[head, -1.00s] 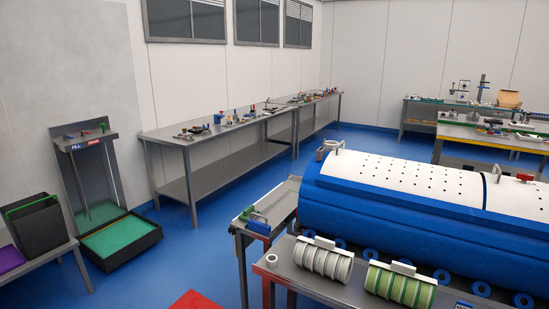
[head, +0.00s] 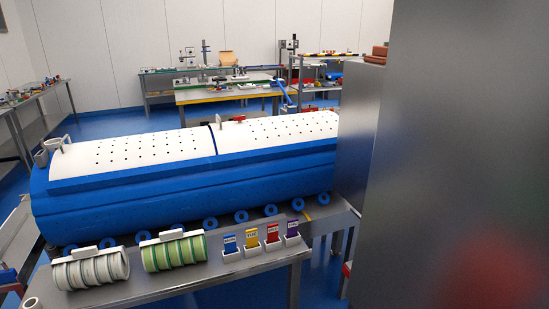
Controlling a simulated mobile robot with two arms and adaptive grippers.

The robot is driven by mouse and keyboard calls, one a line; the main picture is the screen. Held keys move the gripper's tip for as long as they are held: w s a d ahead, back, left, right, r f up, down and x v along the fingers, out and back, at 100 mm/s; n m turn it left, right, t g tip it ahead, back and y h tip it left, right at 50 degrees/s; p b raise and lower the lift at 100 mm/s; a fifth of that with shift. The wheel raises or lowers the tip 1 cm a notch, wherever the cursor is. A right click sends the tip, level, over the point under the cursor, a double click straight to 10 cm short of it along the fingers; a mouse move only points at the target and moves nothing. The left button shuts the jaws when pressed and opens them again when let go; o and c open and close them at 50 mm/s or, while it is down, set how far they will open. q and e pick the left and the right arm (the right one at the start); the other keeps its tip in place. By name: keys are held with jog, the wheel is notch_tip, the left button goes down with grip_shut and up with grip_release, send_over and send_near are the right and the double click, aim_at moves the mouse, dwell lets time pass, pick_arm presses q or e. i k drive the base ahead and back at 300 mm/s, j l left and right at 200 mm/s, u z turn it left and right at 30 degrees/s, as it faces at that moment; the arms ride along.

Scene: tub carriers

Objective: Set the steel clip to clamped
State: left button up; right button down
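I cannot make out a steel clip in the head view; it is hidden, too small or out of frame. A long blue tub (head: 130,195) with white perforated lids (head: 130,155) lies across the middle. A small red piece (head: 239,118) sits on top near the seam between the lids. A light ring-shaped handle (head: 62,142) stands at the tub's left end. Neither of my grippers shows in this view.
A bench (head: 200,283) in front of the tub holds two ribbed rolls, one white (head: 90,268) and one green-striped (head: 173,250), and several coloured label cards (head: 252,238). A large grey panel (head: 460,130) blocks the right side. Worktables (head: 225,95) stand behind.

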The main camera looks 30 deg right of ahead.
aim_at(43, 146)
jog(key=z, duration=0.55)
jog(key=i+j+u, duration=0.75)
jog(key=i+j, duration=0.2)
